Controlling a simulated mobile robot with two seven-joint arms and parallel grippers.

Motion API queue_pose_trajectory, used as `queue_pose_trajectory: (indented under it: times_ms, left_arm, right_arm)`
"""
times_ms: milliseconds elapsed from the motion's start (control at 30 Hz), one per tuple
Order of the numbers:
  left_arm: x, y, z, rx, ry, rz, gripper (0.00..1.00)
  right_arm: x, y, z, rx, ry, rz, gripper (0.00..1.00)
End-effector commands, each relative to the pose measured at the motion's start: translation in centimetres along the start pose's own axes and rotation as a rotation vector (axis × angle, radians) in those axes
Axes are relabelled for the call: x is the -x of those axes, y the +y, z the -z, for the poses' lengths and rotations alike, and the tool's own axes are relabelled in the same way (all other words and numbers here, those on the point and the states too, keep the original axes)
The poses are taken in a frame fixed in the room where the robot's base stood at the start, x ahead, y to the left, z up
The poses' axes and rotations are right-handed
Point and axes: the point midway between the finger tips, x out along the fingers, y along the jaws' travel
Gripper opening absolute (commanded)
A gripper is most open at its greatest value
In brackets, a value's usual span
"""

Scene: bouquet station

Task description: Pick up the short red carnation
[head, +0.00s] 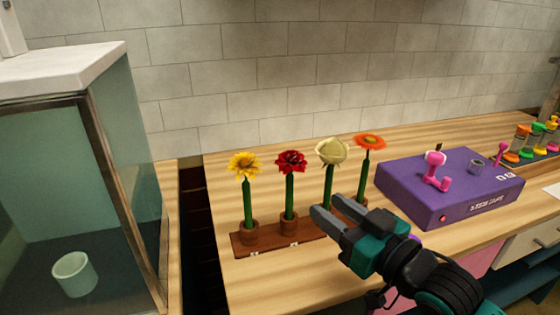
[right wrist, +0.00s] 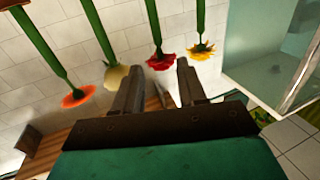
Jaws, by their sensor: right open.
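The short red carnation (head: 291,163) stands upright on a green stem in a brown cup of the wooden flower rack (head: 275,242), second from the left. It also shows in the right wrist view (right wrist: 160,62), just beyond and between the fingers in that picture. My right gripper (head: 323,214) is open and empty, in front of the rack's right part and apart from the carnation. Its fingers also show in the right wrist view (right wrist: 158,88). My left gripper is not in view.
A yellow flower (head: 244,165) stands left of the carnation; a cream rose (head: 331,152) and an orange flower (head: 369,141) stand to its right. A purple box (head: 450,190) lies further right. A glass cabinet (head: 70,160) with a pale cup (head: 74,274) is at left.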

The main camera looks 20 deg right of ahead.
Motion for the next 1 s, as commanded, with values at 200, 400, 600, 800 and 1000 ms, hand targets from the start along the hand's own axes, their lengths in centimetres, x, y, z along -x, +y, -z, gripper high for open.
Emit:
queue_pose_trajectory:
  times_ms: [200,400,600,800,1000]
  left_arm:
    - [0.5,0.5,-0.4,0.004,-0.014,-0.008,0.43]
    - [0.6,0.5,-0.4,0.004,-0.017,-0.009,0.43]
    - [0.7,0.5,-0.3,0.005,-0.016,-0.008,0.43]
    - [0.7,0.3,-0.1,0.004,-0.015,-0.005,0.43]
    - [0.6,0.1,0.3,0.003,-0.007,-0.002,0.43]
  right_arm:
    - [-3.0,0.1,0.1,-0.002,0.003,-0.001,0.41]
    - [-6.0,0.1,0.1,-0.001,0.001,-0.001,0.41]
    - [-7.3,0.0,0.0,0.0,0.0,0.0,0.41]
    - [-9.3,0.3,-0.2,-0.001,0.0,0.0,0.41]
    - [-11.9,0.4,-0.4,-0.001,0.001,0.0,0.41]
